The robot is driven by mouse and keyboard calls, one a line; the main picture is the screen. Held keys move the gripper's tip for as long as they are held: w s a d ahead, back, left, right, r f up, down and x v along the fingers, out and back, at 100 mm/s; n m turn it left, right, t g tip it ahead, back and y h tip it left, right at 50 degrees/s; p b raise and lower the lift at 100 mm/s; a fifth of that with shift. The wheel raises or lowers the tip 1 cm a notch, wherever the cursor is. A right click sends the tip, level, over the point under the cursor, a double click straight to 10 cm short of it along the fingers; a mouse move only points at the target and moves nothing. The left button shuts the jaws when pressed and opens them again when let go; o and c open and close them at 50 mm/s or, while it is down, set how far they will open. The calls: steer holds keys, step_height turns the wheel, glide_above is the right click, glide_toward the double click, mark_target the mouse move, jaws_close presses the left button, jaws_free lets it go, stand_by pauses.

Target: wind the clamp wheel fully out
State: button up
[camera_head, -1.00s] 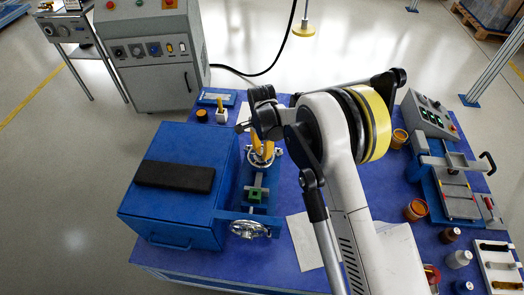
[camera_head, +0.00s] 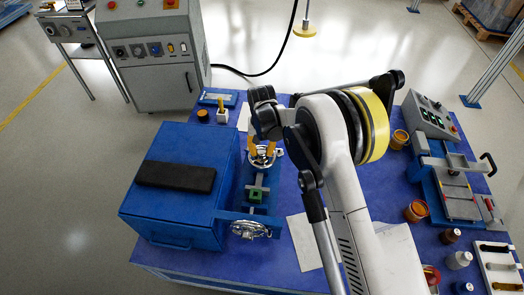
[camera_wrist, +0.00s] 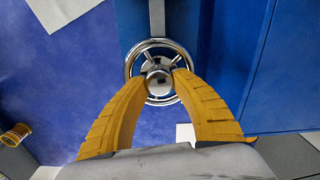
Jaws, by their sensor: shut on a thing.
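A chrome spoked wheel with a round hub (camera_wrist: 158,88) fills the middle of the wrist view. In the head view it sits at the far end of the blue fixture (camera_head: 240,190), with its rim (camera_head: 263,162) partly hidden by my fingers. My gripper (camera_wrist: 160,74) has its two yellow fingers closed on either side of the hub, inside the rim. In the head view my gripper (camera_head: 262,150) reaches down over this wheel. A second chrome handwheel (camera_head: 249,229) is at the near end of the fixture. A green block (camera_head: 256,196) sits between the two wheels.
A large blue box (camera_head: 172,210) with a black pad (camera_head: 175,176) stands left of the wheels. White paper (camera_head: 304,240) lies to the right. Jars, bottles and a press fixture (camera_head: 455,190) are at the table's right. A grey cabinet (camera_head: 155,60) stands behind.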

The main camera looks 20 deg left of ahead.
steer(key=n, duration=0.7)
steer(key=shift+s, duration=0.15)
steer(key=n, duration=0.8)
steer(key=shift+s+n, duration=0.15)
steer(key=shift+n, duration=0.15)
steer(key=n, duration=0.3)
steer(key=shift+n, duration=0.3)
steer(key=n, duration=0.4)
steer(key=shift+s, duration=0.1)
steer(key=n, duration=0.4)
steer(key=shift+d+n, duration=0.15)
steer(key=shift+n, duration=1.85)
